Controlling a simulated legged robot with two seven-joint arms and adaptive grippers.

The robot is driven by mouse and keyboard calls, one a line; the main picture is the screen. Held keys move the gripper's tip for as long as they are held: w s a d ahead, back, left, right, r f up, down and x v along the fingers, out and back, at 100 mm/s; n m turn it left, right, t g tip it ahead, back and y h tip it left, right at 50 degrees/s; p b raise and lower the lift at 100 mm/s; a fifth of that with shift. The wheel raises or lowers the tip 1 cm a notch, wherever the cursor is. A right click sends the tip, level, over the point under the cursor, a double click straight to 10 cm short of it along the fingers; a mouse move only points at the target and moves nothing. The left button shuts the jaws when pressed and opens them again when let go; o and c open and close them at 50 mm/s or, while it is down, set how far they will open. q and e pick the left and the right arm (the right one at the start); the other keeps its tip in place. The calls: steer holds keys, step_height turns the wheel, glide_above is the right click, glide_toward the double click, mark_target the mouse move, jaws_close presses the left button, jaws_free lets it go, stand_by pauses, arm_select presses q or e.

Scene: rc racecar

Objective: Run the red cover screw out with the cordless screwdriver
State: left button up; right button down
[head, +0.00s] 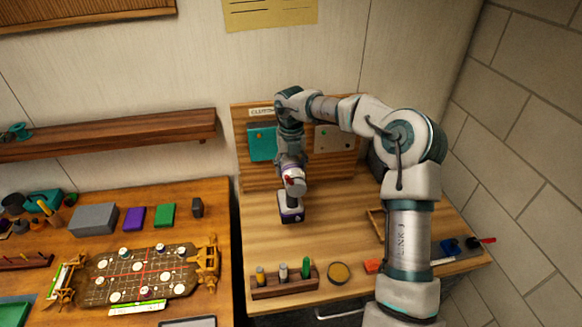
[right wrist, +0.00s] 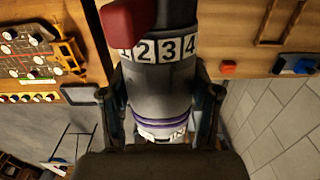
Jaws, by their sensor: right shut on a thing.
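My right gripper (head: 293,172) is shut on the cordless screwdriver (head: 291,212), above the right-hand workbench. In the right wrist view, the gripper's two dark fingers (right wrist: 160,105) flank the grey screwdriver body (right wrist: 158,80). A red part and a white numbered ring show on it. A teal panel (head: 262,143) and a pale panel (head: 334,139) are on the upright wooden board behind, with small coloured dots too small to tell apart. I cannot pick out the red cover screw for certain. My left gripper is not in view.
A wooden rack (head: 284,285) with several bits stands at the bench front, beside a round yellow-topped tin (head: 339,273). A red block (head: 373,266) lies farther right. The left table carries a board with white discs (head: 140,276). Bare benchtop lies around the screwdriver.

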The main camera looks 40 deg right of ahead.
mark_target(293, 168)
steer(key=shift+w+d+r+p, duration=0.15)
steer(key=shift+w+d+p, duration=0.2)
steer(key=shift+w+p, duration=0.3)
stand_by(1.4)
steer(key=shift+r, duration=0.2)
stand_by(0.5)
steer(key=shift+a, duration=0.1)
steer(key=shift+s+a+f+b, duration=0.2)
steer(key=shift+s+b, duration=0.1)
steer(key=shift+b, duration=0.35)
steer(key=shift+s+a+f+b, duration=0.15)
steer(key=shift+s+b, duration=0.15)
steer(key=shift+s, duration=0.15)
steer(key=shift+s+a+b, duration=0.4)
steer(key=shift+s, duration=0.25)
steer(key=shift+s+a+b, duration=0.35)
steer(key=shift+s+a, duration=0.05)
steer(key=shift+s, duration=0.3)
